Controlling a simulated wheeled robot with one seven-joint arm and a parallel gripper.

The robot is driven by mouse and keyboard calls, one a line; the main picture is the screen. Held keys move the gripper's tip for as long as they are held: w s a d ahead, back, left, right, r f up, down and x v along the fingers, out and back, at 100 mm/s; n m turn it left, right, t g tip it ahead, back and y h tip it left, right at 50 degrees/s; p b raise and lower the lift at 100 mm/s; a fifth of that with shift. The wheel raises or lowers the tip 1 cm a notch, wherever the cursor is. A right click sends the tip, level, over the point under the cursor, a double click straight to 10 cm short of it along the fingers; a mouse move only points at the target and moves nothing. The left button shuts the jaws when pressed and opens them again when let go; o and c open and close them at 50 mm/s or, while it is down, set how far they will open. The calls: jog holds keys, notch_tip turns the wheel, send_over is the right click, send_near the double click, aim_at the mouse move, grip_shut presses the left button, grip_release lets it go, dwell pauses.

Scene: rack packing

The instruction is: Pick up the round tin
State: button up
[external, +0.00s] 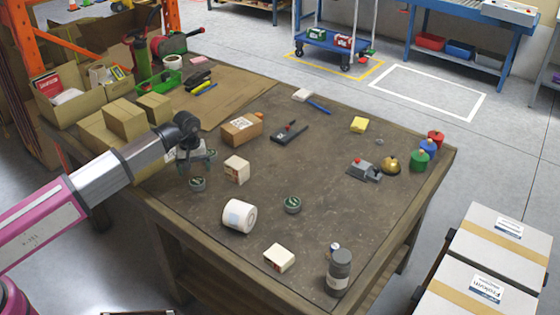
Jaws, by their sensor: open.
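A small round tin (292,204) with a dark side and a greenish lid stands alone near the middle of the table. A similar round tin (197,184) sits on the left part of the table, close below my gripper (187,170). Another small round thing (210,155) lies just behind it, partly hidden and too small to tell clearly. My gripper points down at the table's left side, open, with nothing seen between its fingers. I cannot tell how high it is above the table, or whether it touches anything there.
A white roll (240,216), small cartons (236,169) (279,258) and a dark grey canister (339,272) stand around the middle tin. Cardboard boxes (125,118) crowd the left. A grey device, a brass bell (390,164) and coloured canisters (428,147) stand right. The table's centre right is clear.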

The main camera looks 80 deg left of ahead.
aim_at(197, 181)
jog(key=shift+w+d+f, duration=0.1)
jog(key=shift+d+f, duration=0.1)
jog(key=shift+f, duration=1.2)
jog(key=shift+w+d+f, duration=0.1)
jog(key=shift+d+f, duration=0.05)
jog(key=shift+f, duration=1.2)
jog(key=c, duration=1)
